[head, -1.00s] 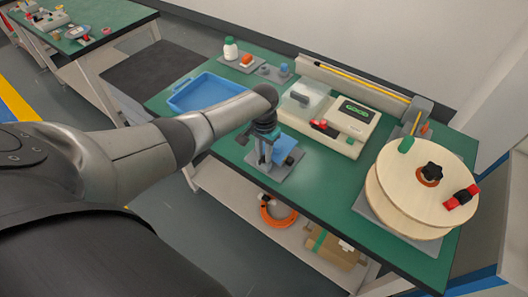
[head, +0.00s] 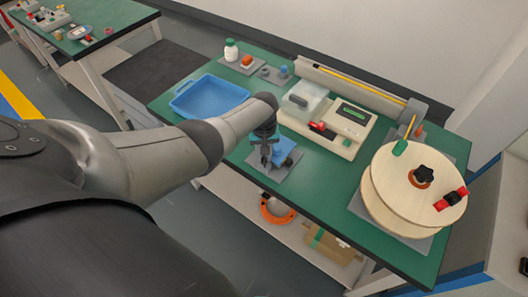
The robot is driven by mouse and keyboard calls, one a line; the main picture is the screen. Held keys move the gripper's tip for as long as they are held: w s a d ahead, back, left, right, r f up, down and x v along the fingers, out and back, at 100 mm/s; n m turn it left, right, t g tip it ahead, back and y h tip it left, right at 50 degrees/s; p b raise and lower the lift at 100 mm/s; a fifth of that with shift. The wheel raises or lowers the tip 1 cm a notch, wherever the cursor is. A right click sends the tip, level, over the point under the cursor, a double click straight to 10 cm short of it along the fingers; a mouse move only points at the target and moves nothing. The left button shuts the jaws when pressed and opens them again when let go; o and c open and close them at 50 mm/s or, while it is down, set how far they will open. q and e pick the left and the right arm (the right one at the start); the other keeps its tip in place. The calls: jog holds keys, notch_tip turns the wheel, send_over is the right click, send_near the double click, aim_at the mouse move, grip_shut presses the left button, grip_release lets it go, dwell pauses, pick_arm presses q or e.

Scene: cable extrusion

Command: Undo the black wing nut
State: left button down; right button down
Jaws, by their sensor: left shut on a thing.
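A black star-shaped knob (head: 422,174), the likely black wing nut, sits at the hub of the wooden cable spool (head: 395,207) on the right of the green table. My left gripper (head: 268,160) points down over a grey plate (head: 290,173) with a blue part (head: 284,147) on it, well left of the spool. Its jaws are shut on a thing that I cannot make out. A small dark piece (head: 288,162) shows just right of the jaws; I cannot tell whether they touch it. My right gripper is not in view.
A cream machine (head: 340,141) with a red-and-black handle stands behind my gripper. A blue tray (head: 209,96) lies to the left. A red-and-black clamp (head: 451,199) sits on the spool's edge. Green table surface (head: 322,185) is bare between the plate and spool.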

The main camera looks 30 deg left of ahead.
pick_arm(q)
jog(key=n, duration=0.4)
jog(key=shift+n+p, duration=0.4)
jog(key=shift+n, duration=2.3)
jog(key=c, duration=0.7)
grip_release()
jog(key=shift+r+p, duration=0.15)
jog(key=shift+p, duration=0.15)
